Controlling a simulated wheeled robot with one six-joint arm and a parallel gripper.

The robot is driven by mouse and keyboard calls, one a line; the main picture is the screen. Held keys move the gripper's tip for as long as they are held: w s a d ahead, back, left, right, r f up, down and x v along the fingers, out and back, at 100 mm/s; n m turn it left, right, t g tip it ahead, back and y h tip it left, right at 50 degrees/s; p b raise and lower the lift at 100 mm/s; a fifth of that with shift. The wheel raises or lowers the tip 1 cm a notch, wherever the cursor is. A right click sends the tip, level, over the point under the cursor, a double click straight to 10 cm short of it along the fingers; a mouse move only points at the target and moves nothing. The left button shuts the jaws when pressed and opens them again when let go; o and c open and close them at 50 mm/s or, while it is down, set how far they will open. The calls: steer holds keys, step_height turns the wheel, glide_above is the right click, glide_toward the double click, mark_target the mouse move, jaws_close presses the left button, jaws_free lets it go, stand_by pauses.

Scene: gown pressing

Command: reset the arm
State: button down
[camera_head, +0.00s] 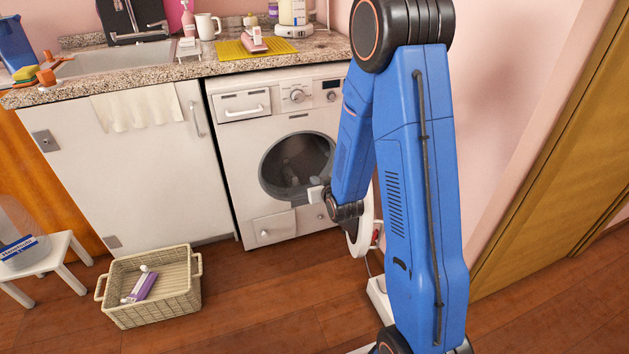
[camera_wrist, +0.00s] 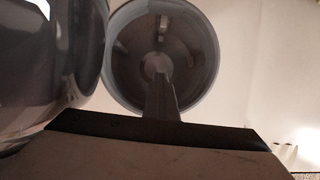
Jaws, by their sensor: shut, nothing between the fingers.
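My blue arm (camera_head: 420,180) reaches down in front of the washing machine (camera_head: 235,155). My gripper (camera_head: 317,195) is at the lower right of the machine's round dark opening (camera_head: 290,165), small and partly hidden by my wrist. It is shut and empty. In the wrist view, my gripper (camera_wrist: 160,72) points at a round, dark, glassy shape (camera_wrist: 190,50). A large curved glassy surface (camera_wrist: 55,50) fills the left side there. In the head view, a white round rim (camera_head: 361,238), apparently the open door, shows partly behind my arm.
A white stool (camera_head: 50,262) is at far left. A counter (camera_head: 190,67) holds a sink, cups and bottles. A pink wall and wooden door (camera_head: 560,170) are at right.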

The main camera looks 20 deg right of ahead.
steer(key=s+r+g, duration=0.5)
steer(key=s+r, duration=0.9)
steer(key=r, duration=0.1)
steer(key=s+r+g, duration=0.2)
steer(key=s+r, duration=0.1)
steer(key=s, duration=1)
steer(key=s+a+r+g, duration=0.1)
steer(key=s+r, duration=0.3)
steer(key=s, duration=1)
steer(key=shift+r+g, duration=0.3)
steer(key=shift+g, duration=0.1)
